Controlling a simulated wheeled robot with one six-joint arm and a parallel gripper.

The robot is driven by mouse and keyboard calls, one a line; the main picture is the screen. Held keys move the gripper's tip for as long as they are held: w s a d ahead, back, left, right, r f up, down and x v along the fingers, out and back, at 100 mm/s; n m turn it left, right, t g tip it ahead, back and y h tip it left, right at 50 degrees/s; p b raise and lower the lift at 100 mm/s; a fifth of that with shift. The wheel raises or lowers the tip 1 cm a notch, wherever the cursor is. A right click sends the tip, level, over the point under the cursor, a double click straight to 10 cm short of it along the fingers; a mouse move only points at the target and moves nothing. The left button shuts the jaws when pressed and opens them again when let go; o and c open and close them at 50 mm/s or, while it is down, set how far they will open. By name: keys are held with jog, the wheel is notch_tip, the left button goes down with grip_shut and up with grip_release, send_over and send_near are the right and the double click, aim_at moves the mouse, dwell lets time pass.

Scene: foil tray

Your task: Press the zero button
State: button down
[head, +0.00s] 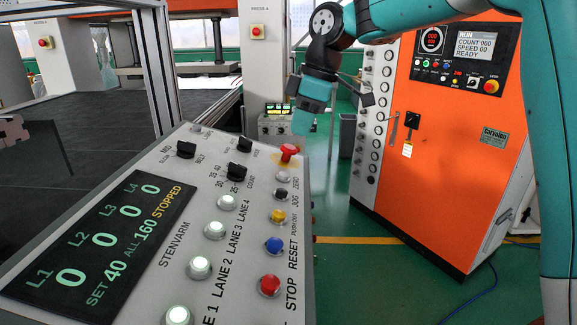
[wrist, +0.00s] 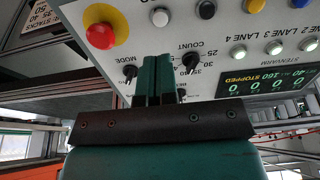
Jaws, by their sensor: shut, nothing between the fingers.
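The zero button (head: 282,176) is a small whitish round button on the sloped grey control panel (head: 150,215), beside the label ZERO. It sits just below the red emergency knob and above the black JOG button. My gripper (head: 303,122) is over the panel's far end, close to the red knob in the picture. In the wrist view my gripper (wrist: 157,60) has its two teal fingers together with nothing between them. It appears apart from the zero button.
A red emergency knob (head: 289,150) stands up beside the zero button; its yellow collar shows in the wrist view. JOG (head: 280,194), yellow (head: 278,216), blue (head: 273,245) and red STOP (head: 269,285) buttons line the edge. Black selector knobs (head: 239,144) are nearby. An orange cabinet (head: 450,150) stands right.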

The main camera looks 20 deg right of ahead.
aim_at(285, 173)
jog(key=p+x, duration=0.2)
jog(key=x, duration=0.7)
jog(key=shift+p, duration=0.35)
